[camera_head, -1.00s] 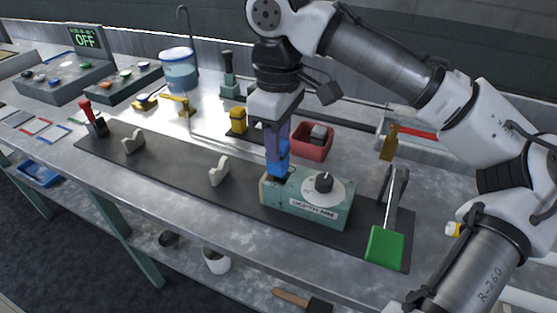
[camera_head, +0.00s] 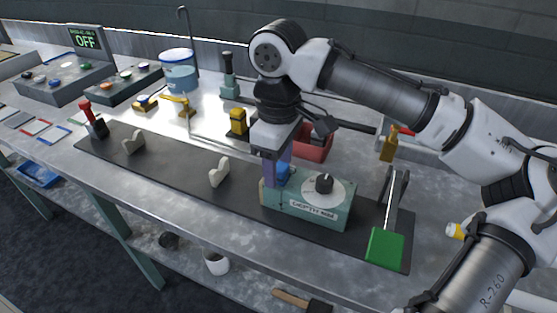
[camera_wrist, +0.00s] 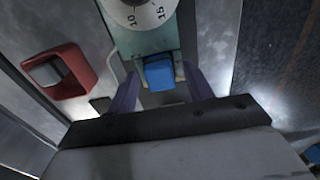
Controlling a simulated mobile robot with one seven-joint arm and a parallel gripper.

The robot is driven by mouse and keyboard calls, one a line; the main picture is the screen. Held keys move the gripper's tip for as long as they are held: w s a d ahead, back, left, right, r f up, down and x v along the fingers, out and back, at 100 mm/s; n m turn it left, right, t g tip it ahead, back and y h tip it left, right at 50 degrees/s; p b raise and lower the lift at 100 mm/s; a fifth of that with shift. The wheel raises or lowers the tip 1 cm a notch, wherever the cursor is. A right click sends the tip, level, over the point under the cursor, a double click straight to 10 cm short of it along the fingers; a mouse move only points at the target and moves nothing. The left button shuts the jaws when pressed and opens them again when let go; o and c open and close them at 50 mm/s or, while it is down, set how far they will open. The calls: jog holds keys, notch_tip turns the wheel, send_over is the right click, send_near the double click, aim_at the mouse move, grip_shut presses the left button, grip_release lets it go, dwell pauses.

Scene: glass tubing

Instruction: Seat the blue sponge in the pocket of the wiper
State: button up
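The blue sponge (camera_head: 283,175) is low at the left end of the teal box (camera_head: 310,209) with the dial, where the pocket of the wiper appears to be. In the wrist view the sponge (camera_wrist: 159,74) sits at the box's near end, its top showing. My gripper (camera_head: 278,172) is above that end, pointing down. Its two purple fingers stand on either side of the sponge; in the wrist view a small gap shows between each finger and the sponge, so my gripper (camera_wrist: 160,88) looks open. The sponge's lower part and the pocket's inside are hidden.
A red bin (camera_head: 313,146) stands behind the box; it also shows in the wrist view (camera_wrist: 62,72). A green pad (camera_head: 385,246) on a lever is to the right. White cradles (camera_head: 219,172) stand on the dark mat (camera_head: 180,180) to the left. A yellow block (camera_head: 238,121) stands behind.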

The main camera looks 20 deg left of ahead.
aim_at(279, 166)
notch_tip(279, 166, up, 12)
jog(key=shift+r, duration=0.15)
dwell(0.6)
dwell(0.4)
